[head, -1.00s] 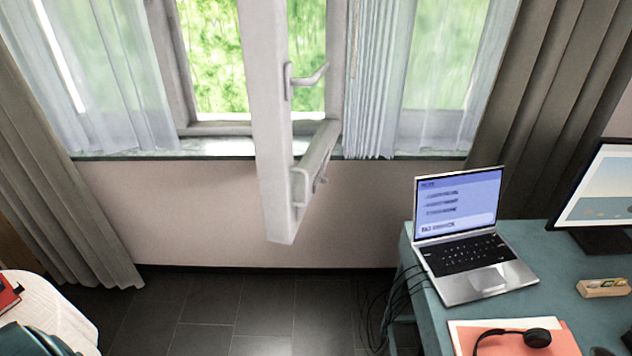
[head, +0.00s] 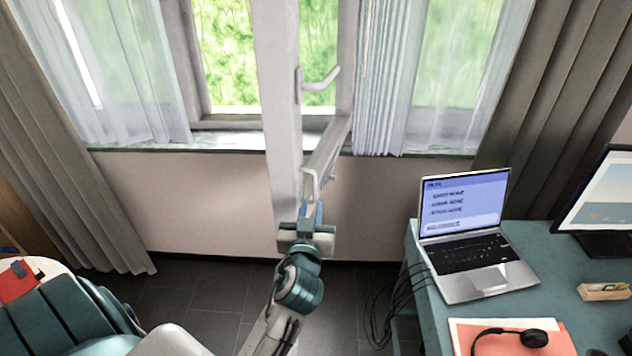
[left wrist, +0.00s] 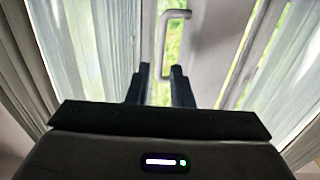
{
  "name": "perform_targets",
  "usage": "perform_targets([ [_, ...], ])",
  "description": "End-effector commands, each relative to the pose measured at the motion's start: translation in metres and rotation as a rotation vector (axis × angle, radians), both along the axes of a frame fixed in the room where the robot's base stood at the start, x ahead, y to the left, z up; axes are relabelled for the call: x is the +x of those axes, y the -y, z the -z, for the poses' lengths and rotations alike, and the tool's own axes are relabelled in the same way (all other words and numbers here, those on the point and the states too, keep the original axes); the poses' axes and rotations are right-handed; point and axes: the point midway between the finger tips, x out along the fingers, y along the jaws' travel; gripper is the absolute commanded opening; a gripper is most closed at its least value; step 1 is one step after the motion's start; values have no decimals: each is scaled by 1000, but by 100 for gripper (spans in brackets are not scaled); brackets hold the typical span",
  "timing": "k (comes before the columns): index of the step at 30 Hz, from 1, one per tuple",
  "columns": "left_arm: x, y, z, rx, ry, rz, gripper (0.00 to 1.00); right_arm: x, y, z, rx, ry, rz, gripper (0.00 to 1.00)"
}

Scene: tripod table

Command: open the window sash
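The window sash (head: 278,110) is a pale frame that stands swung into the room, seen nearly edge-on. A lever handle (head: 318,82) sits on its face, and a second pale bar handle (head: 312,178) is near its lower end. My left gripper (head: 308,212) is at the sash's lower end, just below the bar handle, and hides part of that corner. In the left wrist view its two dark fingers (left wrist: 161,84) stand apart. A pale bent handle (left wrist: 163,42) reaches down to between or just beyond the fingertips; contact cannot be told. My right gripper is not in view.
A teal desk (head: 385,258) at the right holds a laptop (head: 470,235), a monitor (head: 600,200) and headphones (head: 525,338). Cables hang at its left side. Sheer curtains (head: 125,80) and heavy drapes (head: 60,150) flank the window. Dark floor (head: 205,290) below is open.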

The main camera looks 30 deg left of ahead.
Motion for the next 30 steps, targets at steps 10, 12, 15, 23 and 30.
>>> perform_targets([
  [10,57,-30,-4,5,-4,1,20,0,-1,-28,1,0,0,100],
  [12,67,-36,-3,5,-4,0,20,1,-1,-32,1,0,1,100],
  [15,78,-41,-2,4,-2,1,20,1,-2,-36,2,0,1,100],
  [23,88,-46,1,2,-3,1,20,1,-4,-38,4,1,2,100],
  [30,87,-46,1,1,-3,1,8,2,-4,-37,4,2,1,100],
])
